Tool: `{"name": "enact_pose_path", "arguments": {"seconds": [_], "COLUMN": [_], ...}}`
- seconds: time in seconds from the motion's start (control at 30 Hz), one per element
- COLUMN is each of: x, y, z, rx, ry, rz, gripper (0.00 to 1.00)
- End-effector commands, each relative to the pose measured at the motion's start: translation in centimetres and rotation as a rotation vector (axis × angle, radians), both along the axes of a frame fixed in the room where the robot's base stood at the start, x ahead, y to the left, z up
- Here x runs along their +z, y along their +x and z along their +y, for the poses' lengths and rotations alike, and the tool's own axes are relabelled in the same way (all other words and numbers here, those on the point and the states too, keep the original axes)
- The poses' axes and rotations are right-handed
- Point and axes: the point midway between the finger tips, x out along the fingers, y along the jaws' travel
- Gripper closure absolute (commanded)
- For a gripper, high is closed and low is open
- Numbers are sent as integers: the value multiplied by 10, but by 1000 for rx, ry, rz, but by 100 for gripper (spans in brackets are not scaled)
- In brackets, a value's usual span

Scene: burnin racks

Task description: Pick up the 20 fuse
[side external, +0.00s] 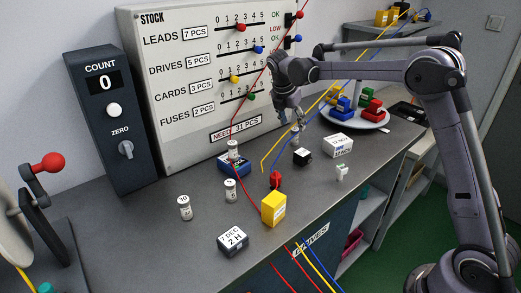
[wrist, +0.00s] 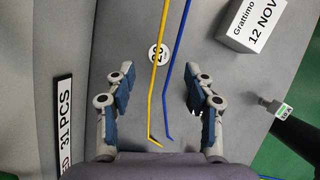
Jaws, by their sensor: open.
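My gripper (side external: 300,118) hangs over the bench near the stock board; in the wrist view (wrist: 160,80) its fingers are spread apart with nothing held. A round white fuse top (wrist: 155,53) lies ahead of the fingertips, roughly midway between them, partly covered by the yellow lead; its marking looks like 20. A small pale fuse-like piece (side external: 296,131) shows just below the gripper in the side view, its label unreadable. Another white fuse (side external: 185,208), whose top also seems to read 20, stands upright at the front left, well away from the gripper.
A yellow lead (wrist: 158,80) and a blue lead (wrist: 176,75) cross between the fingers. A white box (side external: 338,146) and a black block (side external: 303,157) stand close by.

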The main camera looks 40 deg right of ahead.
Motion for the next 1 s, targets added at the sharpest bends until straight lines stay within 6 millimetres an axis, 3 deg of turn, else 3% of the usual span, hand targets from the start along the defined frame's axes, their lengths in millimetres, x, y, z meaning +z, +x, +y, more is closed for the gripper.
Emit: {"name": "enact_pose_path", "arguments": {"seconds": [0.33,0.6,0.93,1.0], "x": [-27,-60,-66,-66], "y": [2,6,6,6], "z": [-11,-24,-26,-26], "rx": [-1,-1,0,0], "ry": [1,2,2,2], "rz": [-1,-3,-3,-3], "gripper": [46,46,46,63]}}
